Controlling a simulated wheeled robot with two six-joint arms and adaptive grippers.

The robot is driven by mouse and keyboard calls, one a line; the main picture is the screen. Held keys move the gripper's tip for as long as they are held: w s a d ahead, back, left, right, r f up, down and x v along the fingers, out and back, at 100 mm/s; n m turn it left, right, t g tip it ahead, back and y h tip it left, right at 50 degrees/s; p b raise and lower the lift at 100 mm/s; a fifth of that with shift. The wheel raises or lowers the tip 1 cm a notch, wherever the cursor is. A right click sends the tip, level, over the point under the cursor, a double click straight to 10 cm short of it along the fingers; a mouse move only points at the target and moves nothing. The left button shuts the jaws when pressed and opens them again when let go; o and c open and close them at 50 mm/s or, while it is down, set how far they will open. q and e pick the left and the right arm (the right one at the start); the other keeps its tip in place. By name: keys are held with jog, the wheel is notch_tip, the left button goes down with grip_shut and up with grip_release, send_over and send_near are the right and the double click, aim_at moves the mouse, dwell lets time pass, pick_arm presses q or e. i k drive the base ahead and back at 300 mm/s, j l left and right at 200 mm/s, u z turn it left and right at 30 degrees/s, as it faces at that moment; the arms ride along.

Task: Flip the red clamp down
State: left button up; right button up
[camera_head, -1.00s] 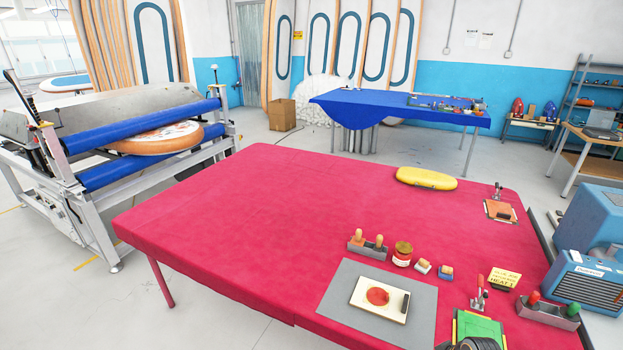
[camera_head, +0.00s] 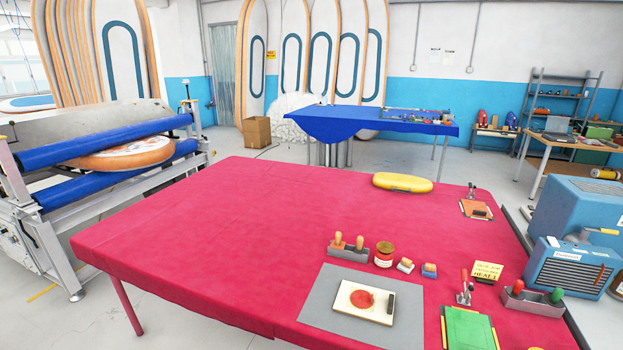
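A toggle clamp with a red handle (camera_head: 464,287) stands at the back edge of a green plate (camera_head: 468,328) on the near right of the red-covered table (camera_head: 230,230). Its red handle points up. A second, smaller clamp (camera_head: 471,191) stands farther back, behind an orange plate (camera_head: 475,209); its handle also looks upright. Neither of my grippers shows in the head view.
Blue machines (camera_head: 570,268) stand at the right. The table's left half is clear.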

aim_at(465, 275)
jog(key=z, duration=1.35)
